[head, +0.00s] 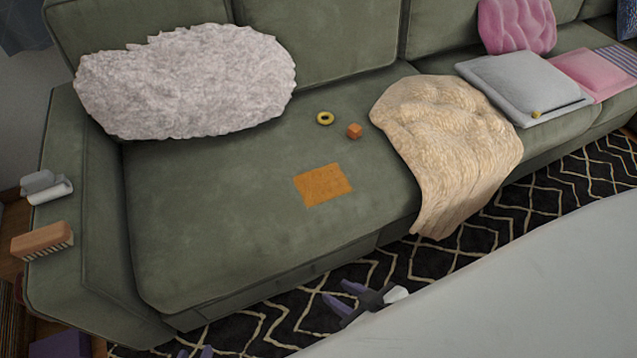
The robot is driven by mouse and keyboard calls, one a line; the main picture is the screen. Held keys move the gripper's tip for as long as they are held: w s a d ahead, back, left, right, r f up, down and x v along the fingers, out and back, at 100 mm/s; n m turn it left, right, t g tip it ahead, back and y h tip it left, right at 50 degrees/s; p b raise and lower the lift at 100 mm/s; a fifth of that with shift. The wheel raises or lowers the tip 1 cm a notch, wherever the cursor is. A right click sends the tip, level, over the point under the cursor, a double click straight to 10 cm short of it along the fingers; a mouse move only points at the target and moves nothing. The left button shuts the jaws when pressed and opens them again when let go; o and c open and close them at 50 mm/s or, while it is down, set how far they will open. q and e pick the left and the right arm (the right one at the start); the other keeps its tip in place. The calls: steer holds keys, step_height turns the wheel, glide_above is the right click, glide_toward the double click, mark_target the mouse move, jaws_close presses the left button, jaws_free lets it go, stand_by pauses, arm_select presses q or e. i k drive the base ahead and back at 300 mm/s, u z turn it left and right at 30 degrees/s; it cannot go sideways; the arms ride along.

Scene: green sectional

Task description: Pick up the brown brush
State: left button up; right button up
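The brown brush (42,241) has a wooden back and pale bristles facing down. It lies on the left armrest of the green sofa, near its front end. My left gripper (195,353) shows only as two fingertips at the bottom edge, apart from each other, well below and right of the brush. My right gripper (346,296) is over the rug in front of the sofa, with its two purple-grey fingers spread and nothing between them. It is far to the right of the brush.
A white rolled item (46,187) lies behind the brush on the armrest. The sofa seat (210,220) holds an orange cloth (323,185), a yellow ring (325,118), an orange cube (354,131) and a beige blanket (445,140). A large pale surface (520,285) fills the lower right.

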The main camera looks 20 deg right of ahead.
mark_target(50, 238)
steer(key=z, duration=3.35)
steer(key=k, duration=2.2)
steer(key=u, duration=2.1)
